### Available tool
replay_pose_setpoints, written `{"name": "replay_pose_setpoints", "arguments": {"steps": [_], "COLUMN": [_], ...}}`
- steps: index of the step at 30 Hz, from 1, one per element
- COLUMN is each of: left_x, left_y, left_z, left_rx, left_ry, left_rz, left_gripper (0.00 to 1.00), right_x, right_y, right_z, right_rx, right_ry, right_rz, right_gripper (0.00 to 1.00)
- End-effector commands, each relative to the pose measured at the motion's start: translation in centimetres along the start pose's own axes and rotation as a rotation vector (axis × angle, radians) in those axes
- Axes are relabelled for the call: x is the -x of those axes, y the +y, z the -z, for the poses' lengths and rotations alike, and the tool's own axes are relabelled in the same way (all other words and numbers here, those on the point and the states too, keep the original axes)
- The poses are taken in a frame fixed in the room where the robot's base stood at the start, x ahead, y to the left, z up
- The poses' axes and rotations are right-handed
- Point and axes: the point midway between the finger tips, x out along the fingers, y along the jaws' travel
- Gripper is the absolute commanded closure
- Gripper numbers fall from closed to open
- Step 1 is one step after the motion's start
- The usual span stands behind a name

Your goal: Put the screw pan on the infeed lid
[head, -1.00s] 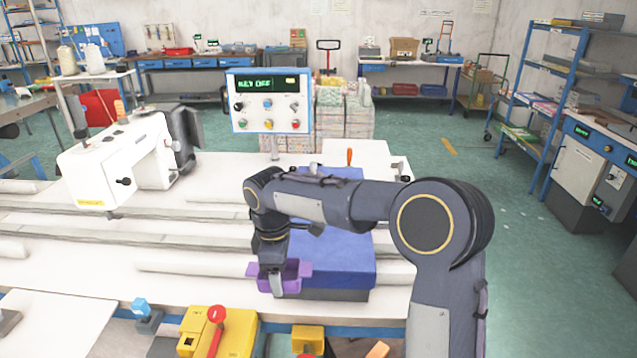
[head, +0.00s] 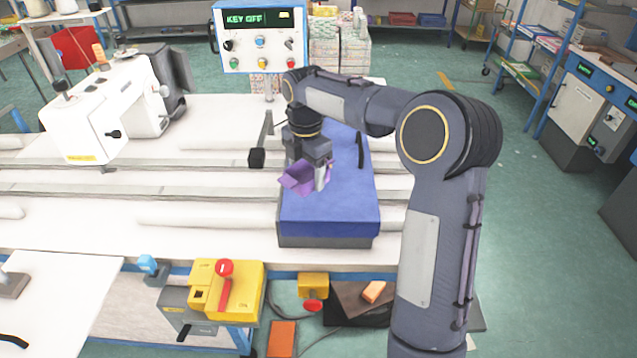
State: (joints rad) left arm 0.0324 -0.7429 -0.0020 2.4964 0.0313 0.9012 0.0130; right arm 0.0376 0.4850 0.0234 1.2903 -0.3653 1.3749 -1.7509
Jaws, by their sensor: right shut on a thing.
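The screw pan is a small purple tray (head: 296,181). My right gripper (head: 318,178) is shut on it and holds it, tilted in the picture, over the left part of a long blue lid (head: 330,217). The lid tops a dark grey box on the white table. I cannot tell whether the pan touches the lid. The gripper and wrist hide part of the pan and the lid's middle. My left gripper is not in view.
A white sewing machine (head: 110,118) stands on the table at left. A control panel (head: 260,38) reading KEY OFF rises behind the lid. White rails run across the table (head: 170,238). A yellow box with a red lever (head: 226,290) is at the front edge.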

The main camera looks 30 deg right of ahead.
Motion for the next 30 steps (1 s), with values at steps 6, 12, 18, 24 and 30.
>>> {"name": "replay_pose_setpoints", "arguments": {"steps": [6,12,18,24,30], "left_x": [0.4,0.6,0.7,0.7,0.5], "left_y": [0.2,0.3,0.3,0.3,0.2], "left_z": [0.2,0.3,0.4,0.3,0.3], "left_rx": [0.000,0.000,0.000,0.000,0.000], "left_ry": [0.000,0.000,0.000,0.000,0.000], "left_rz": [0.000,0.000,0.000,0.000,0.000], "left_gripper": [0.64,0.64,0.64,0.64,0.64], "right_x": [-2.4,-4.2,-6.6,-6.7,-7.1], "right_y": [-0.3,-0.6,-0.6,-0.5,-0.5], "right_z": [-2.0,-3.1,-3.1,-3.1,-3.0], "right_rx": [-0.002,-0.002,-0.002,-0.002,-0.001], "right_ry": [0.000,0.001,-0.001,-0.001,-0.001], "right_rz": [0.000,0.003,0.000,-0.001,-0.001], "right_gripper": [0.60,0.60,0.60,0.60,0.35]}}
